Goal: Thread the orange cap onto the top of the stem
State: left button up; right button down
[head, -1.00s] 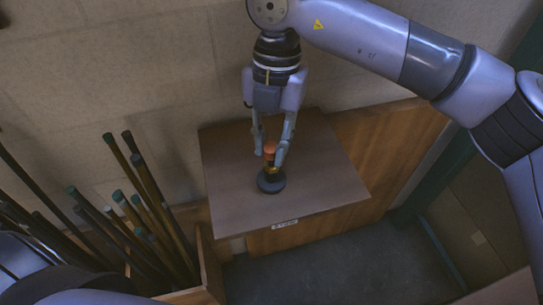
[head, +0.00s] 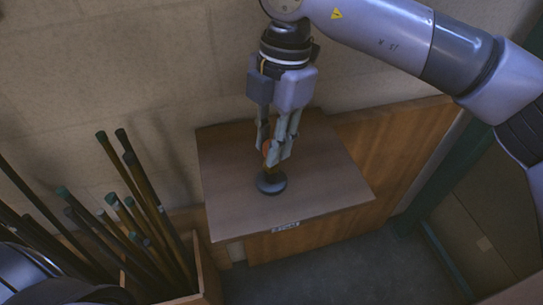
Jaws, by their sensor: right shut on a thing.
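The lamp base (head: 271,184) is a dark round foot standing on the wooden table top (head: 325,180). A short brassy stem (head: 271,168) rises from its middle. The orange cap (head: 267,147) is at the top of the stem, partly hidden by the fingers. My right gripper (head: 273,152) points down from above and is shut on the orange cap. I cannot tell how far the cap sits on the stem. My left gripper is not in view.
A wooden crate (head: 208,272) of several upright dark poles (head: 140,180) stands left of the table. A pale block wall (head: 100,80) is close behind. The table top around the lamp is clear. A small label (head: 286,226) is on the front edge.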

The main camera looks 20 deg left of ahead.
jog(key=shift+m, duration=0.7)
jog(key=shift+f+b, duration=0.1)
jog(key=shift+b, duration=0.2)
jog(key=shift+f+m+b, duration=0.1)
jog(key=shift+m+b, duration=0.35)
jog(key=shift+m, duration=0.05)
jog(key=shift+m+t+y+b, duration=0.4)
jog(key=shift+m+b, duration=1.05)
jog(key=shift+m, duration=0.45)
jog(key=c, duration=1.3)
grip_release()
jog(key=shift+r, duration=0.2)
